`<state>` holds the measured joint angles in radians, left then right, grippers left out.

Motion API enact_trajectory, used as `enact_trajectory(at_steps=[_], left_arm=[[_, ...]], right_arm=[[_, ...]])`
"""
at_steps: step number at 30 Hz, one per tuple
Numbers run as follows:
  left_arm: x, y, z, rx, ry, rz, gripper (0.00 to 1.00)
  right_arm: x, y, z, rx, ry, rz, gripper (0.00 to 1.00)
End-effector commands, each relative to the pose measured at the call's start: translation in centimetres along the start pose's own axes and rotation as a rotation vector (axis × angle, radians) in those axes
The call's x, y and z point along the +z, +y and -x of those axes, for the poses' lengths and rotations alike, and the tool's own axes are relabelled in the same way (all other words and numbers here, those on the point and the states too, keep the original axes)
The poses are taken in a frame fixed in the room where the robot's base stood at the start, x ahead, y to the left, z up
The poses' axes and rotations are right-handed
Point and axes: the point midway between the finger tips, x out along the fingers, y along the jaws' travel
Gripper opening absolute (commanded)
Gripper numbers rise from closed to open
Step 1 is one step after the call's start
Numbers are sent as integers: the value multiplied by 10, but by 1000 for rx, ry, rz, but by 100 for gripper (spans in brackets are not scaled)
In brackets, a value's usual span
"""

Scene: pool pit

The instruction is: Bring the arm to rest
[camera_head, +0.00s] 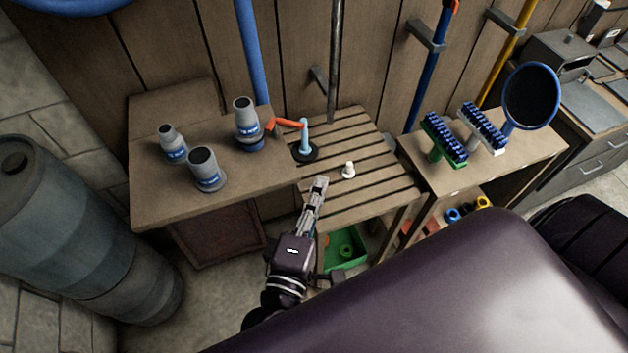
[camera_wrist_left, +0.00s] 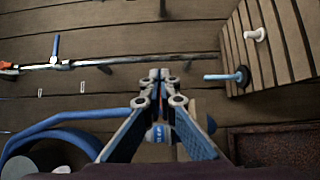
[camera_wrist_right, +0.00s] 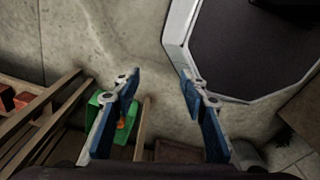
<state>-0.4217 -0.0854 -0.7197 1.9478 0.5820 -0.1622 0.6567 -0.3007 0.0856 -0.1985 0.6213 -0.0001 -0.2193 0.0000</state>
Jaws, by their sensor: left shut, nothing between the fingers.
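My left gripper (camera_head: 319,184) reaches over the front of the slatted bench (camera_head: 385,183), its fingers together and empty. In the left wrist view its fingertips (camera_wrist_left: 160,76) meet, with plank wall behind them. My right gripper (camera_wrist_right: 158,82) shows only in the right wrist view. Its two fingers stand wide apart with nothing between them, above the stone floor.
Grey fittings (camera_head: 206,169) stand on the left bench. Brushes (camera_head: 443,139) are on the right bench. A green bin (camera_head: 345,247) sits below; a barrel (camera_head: 70,235) is left.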

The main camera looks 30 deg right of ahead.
Motion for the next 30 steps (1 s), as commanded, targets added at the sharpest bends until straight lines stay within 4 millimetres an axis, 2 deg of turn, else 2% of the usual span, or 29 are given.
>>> enact_trajectory(at_steps=[6, 14, 17, 20, 22, 26, 30], left_arm=[[0, 0, 0, 0, 0, 0, 0], [0, 0, 0, 0, 0, 0, 0], [0, -9, 0, -14, -1, -12, 0], [-3, -43, 1, -72, -3, -61, 0], [-7, -83, 5, -142, -8, -122, 0], [-20, -179, 24, -310, -31, -267, 0], [-37, -279, 63, -496, -77, -416, 0]], right_arm=[[4, -10, 0, -12, -6, -4, 40], [2, -12, 0, -14, -4, -4, 40], [0, -11, 0, -12, -2, -3, 40], [-1, -8, -2, -9, 0, -2, 40], [-1, -7, -4, -7, 1, -1, 40], [0, -4, -8, -5, 0, 0, 40], [0, -3, -11, -3, 0, 1, 40]])
